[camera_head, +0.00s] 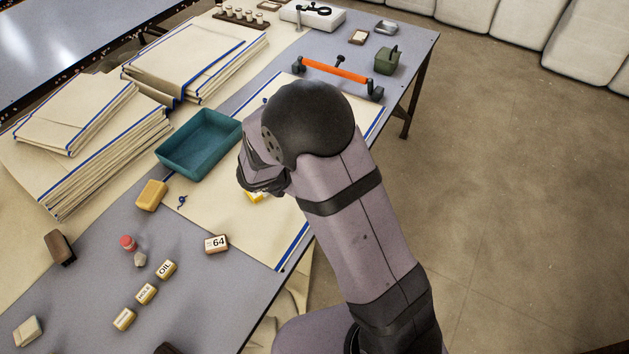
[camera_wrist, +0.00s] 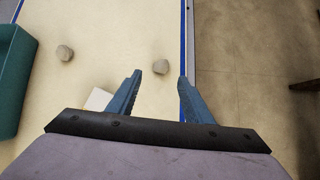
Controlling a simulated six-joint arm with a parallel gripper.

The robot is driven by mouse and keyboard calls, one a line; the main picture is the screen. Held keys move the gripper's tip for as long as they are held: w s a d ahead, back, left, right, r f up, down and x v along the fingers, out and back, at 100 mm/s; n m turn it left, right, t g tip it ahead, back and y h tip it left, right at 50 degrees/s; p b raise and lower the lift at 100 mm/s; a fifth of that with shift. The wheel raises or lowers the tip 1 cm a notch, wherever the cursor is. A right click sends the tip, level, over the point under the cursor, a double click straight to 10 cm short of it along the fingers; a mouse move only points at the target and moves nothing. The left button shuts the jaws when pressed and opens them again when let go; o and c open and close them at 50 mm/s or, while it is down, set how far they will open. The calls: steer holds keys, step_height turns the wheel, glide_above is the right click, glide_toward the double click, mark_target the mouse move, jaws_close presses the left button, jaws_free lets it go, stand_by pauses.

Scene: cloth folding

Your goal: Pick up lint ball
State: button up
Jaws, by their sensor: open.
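Two small round grey lint balls lie on the cream cloth in the wrist view. One lint ball (camera_wrist: 160,66) shows between and just beyond my fingertips; the other lint ball (camera_wrist: 64,53) lies further left, near the tray. My gripper (camera_wrist: 159,77) is open, with its two blue fingers apart and nothing held. I cannot tell its exact height above the cloth (camera_wrist: 110,30). In the head view my gripper (camera_head: 262,187) hangs over the blue-edged cloth (camera_head: 225,215), and my arm hides the lint balls.
A teal tray (camera_head: 200,145) stands left of my gripper. A pale block (camera_wrist: 98,98) lies by the left finger. An orange-handled tool (camera_head: 335,72) lies at the far end. Folded cloth stacks (camera_head: 85,145) fill the left. Several small blocks lie at the front. The table's right edge is close.

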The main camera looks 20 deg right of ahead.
steer(key=shift+n, duration=0.5)
steer(key=shift+p+x, duration=0.3)
steer(key=shift+x, duration=3.4)
steer(key=shift+s, duration=0.15)
jaws_close()
